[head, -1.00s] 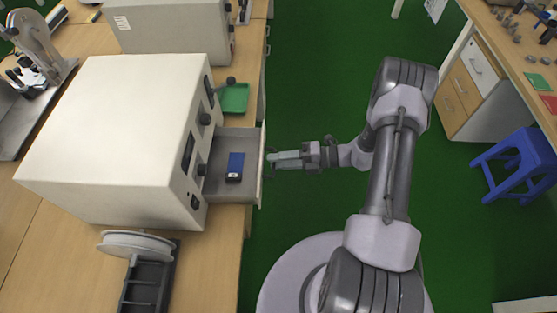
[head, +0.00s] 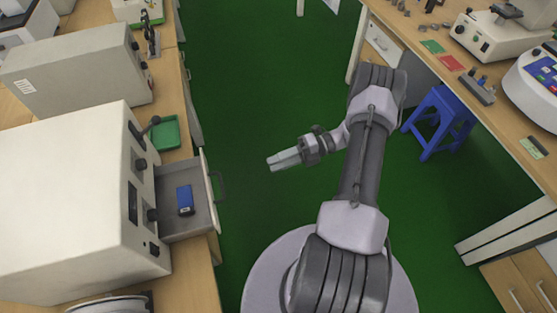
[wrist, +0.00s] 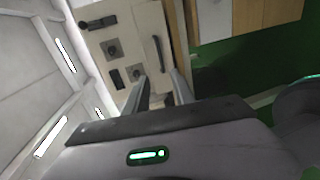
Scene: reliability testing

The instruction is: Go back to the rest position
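My gripper (head: 272,163) hangs over the green floor in the head view, to the right of the open drawer (head: 207,207) and clear of its dark handle (head: 218,187). In the wrist view the two fingers of my gripper (wrist: 159,76) stand apart with an empty gap between them. The drawer sticks out of the white box-shaped machine (head: 75,190) and holds a blue box-like object (head: 184,200). The machine's front with its dark knobs (wrist: 111,49) shows beyond the fingers in the wrist view.
A green tray (head: 165,132) lies on the left bench behind the drawer. A blue stool (head: 440,122) stands at the right by another bench (head: 500,110). The green floor (head: 255,80) between the benches is open.

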